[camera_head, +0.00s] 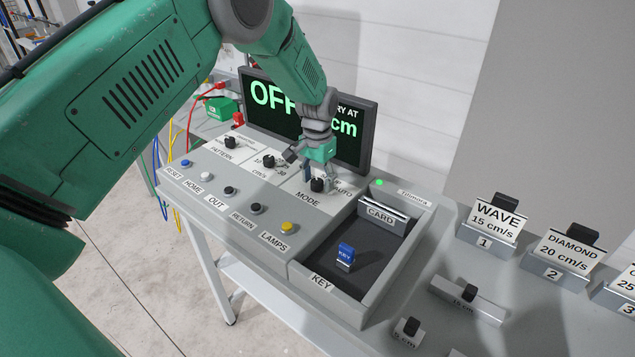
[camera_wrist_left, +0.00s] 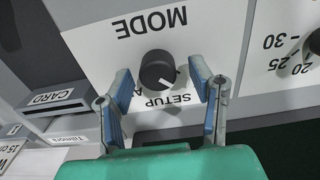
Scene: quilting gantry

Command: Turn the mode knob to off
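The mode knob (camera_head: 317,185) is a round black knob on the white MODE plate of the grey console. In the left wrist view the knob (camera_wrist_left: 157,69) has a white pointer mark facing the SETUP lettering side. The OFF label on the plate cannot be read; AUTO is partly hidden. My left gripper (camera_head: 306,164) is just above and behind the knob in the head view. In the wrist view the blue-padded fingers of the left gripper (camera_wrist_left: 160,74) are apart, one on each side of the knob, with visible gaps. My right gripper is not in view.
A screen (camera_head: 369,130) showing OFF stands behind the plates, partly hidden by my arm. Two more knobs sit left of the mode knob (camera_head: 268,161) (camera_head: 232,143). Buttons line the front. A tray (camera_head: 383,281) holds a blue KEY (camera_head: 346,254); a CARD slot (camera_head: 383,216) is beside it.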

